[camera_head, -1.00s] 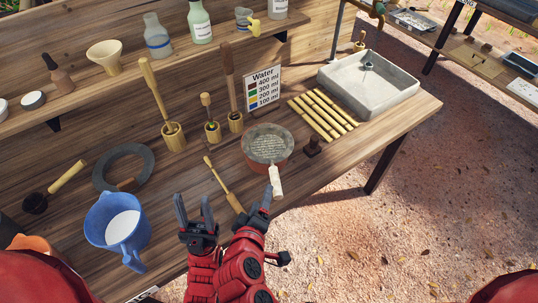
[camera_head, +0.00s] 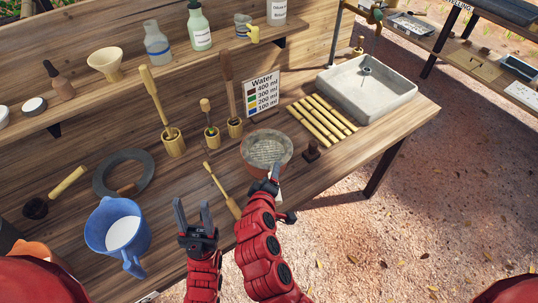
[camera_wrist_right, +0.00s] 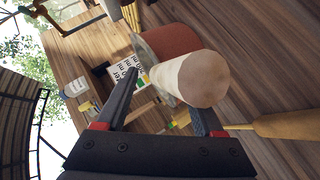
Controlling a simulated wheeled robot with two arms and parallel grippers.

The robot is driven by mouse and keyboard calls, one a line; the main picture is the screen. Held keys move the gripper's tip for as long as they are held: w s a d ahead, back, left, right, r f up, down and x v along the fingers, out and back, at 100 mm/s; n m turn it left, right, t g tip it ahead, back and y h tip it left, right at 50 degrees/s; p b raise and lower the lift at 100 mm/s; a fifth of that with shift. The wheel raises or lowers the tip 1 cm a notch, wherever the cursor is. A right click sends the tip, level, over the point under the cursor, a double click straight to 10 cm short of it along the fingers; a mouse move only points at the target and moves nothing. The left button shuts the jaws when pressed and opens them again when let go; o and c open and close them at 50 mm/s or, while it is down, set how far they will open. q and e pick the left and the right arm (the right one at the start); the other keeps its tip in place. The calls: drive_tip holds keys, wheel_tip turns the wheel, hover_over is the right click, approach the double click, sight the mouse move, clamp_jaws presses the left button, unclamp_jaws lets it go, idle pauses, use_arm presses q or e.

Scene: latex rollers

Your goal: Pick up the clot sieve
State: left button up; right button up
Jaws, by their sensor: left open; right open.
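The clot sieve (camera_head: 266,146) is a round grey mesh in a rim, resting over a reddish-brown bowl (camera_head: 256,165) on the wooden table. Its pale wooden handle points toward me and is mostly hidden by my right gripper (camera_head: 271,179) in the head view. In the right wrist view the handle (camera_wrist_right: 190,78) shows large, end-on, in the gap between the two open fingers of my right gripper (camera_wrist_right: 165,112). I cannot tell whether either finger touches it. My left gripper (camera_head: 192,208) is open and empty, left of the right one, near the table's front edge.
A wooden tool (camera_head: 222,190) lies left of the sieve. A small dark stamp-like block (camera_head: 311,150) stands right of it. A blue jug (camera_head: 118,232) stands front left. Yellow sticks (camera_head: 322,116) and a stone sink (camera_head: 367,88) are at the right.

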drive_tip(key=shift+w+f, duration=0.3)
drive_tip(key=shift+w, duration=0.3)
clamp_jaws()
